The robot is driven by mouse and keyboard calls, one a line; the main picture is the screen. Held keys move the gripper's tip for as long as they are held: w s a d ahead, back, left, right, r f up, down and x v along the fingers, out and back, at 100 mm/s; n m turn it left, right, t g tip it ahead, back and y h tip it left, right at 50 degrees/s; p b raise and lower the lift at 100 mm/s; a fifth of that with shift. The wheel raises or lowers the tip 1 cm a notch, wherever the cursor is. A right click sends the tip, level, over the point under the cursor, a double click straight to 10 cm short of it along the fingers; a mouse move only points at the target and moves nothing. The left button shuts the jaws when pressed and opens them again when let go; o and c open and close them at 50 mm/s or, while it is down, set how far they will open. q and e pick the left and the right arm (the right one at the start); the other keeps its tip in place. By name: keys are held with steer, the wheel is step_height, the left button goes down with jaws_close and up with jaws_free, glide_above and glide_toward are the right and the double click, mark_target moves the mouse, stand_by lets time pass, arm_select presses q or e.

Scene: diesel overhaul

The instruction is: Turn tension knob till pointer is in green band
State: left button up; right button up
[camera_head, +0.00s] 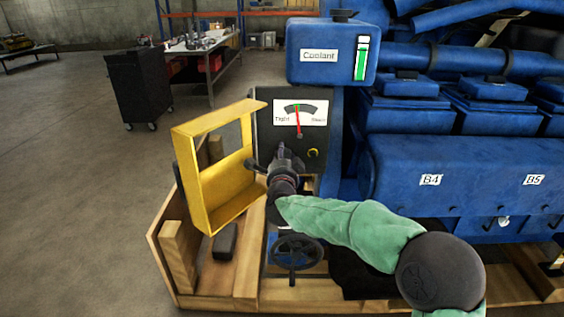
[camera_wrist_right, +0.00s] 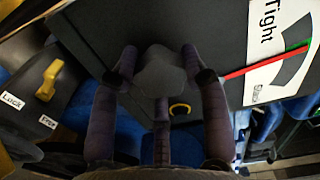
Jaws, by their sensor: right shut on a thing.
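The gauge (camera_head: 300,113) is a white plate marked Tight at left and Slack at right, on a dark panel. Its red pointer (camera_head: 298,122) stands nearly upright, and its upper end appears to meet the small green band (camera_head: 295,107). In the right wrist view the red pointer (camera_wrist_right: 250,69) runs toward the green band (camera_wrist_right: 298,49); exact overlap is hard to tell. My right gripper (camera_head: 283,158) is at the panel below the gauge. In the wrist view my right gripper (camera_wrist_right: 160,68) is shut around the dark grey tension knob (camera_wrist_right: 160,80). My left gripper is not in view.
A yellow frame (camera_head: 190,185) stands open left of the panel. A yellow ring (camera_head: 313,153) sits right of the knob. The blue coolant tank (camera_head: 305,65) is above, and blue engine covers (camera_head: 450,170) stand right.

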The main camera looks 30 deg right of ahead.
steer(key=shift+s+d+r+m, duration=0.15)
steer(key=shift+d+r+m, duration=0.15)
steer(key=shift+d+r, duration=0.2)
steer(key=o, duration=1)
steer(key=shift+o, duration=0.6)
steer(key=shift+s+d+f, duration=0.1)
steer(key=shift+f, duration=0.05)
steer(key=shift+a+f, duration=0.15)
steer(key=shift+a, duration=0.1)
steer(key=shift+a, duration=0.1)
steer(key=shift+s+a, duration=0.15)
steer(key=shift+s, duration=0.1)
steer(key=v, duration=1.1)
steer(key=shift+f, duration=0.1)
